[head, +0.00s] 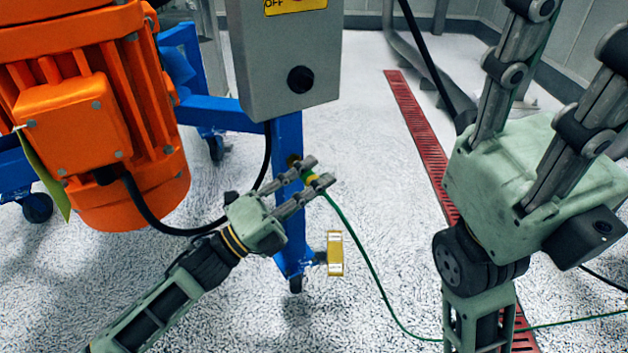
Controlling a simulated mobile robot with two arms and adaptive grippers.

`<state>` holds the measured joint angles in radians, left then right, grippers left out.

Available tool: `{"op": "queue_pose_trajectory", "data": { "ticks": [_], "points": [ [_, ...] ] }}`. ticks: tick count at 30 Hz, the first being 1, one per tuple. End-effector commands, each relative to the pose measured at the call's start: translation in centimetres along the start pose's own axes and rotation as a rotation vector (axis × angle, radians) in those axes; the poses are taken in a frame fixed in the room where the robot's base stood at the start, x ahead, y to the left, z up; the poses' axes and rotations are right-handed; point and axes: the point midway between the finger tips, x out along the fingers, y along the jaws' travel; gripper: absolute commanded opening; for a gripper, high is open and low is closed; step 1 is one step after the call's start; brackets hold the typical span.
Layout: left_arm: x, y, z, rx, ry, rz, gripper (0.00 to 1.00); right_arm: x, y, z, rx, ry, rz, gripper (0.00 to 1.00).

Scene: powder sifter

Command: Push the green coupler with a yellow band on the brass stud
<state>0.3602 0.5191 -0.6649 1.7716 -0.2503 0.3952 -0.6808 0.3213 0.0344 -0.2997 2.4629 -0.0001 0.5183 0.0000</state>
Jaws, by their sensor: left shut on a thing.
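The green coupler with a yellow band (310,177) sits between the fingertips of my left gripper (320,170), which is shut on it. A thin green cable (350,240) runs from the coupler down to the floor and off to the right. The brass stud (293,160) is small and dark on the blue post (288,135), just left of and above the coupler. The fingers partly cover this area, and I cannot tell whether coupler and stud touch. My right gripper (570,30) is large at the right, its fingers wide apart, its tips cut off by the frame.
A grey switch box (285,75) hangs above the stud. An orange motor (90,110) fills the upper left, with a black cable (165,226) looping toward the post. A yellow block (335,253) is low on the post. A red floor grating (415,130) crosses the open floor.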

Motion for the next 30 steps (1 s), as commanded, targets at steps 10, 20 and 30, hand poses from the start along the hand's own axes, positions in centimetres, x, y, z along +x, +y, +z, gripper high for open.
{"op": "queue_pose_trajectory", "data": {
  "ticks": [10, 20, 30],
  "points": [
    [0.0, 0.0, 0.6, 0.001, 0.000, 0.000, 0.00, -0.1, 0.0, 0.1, 0.000, -0.004, -0.001, 0.40],
    [0.0, 0.1, 1.1, 0.001, 0.000, -0.001, 0.00, 0.0, -0.1, 0.0, 0.000, 0.000, -0.003, 0.40],
    [0.0, 0.1, 1.6, 0.000, 0.000, -0.001, 0.00, 0.1, -0.1, -0.2, -0.001, 0.005, -0.005, 0.40]
  ]
}}
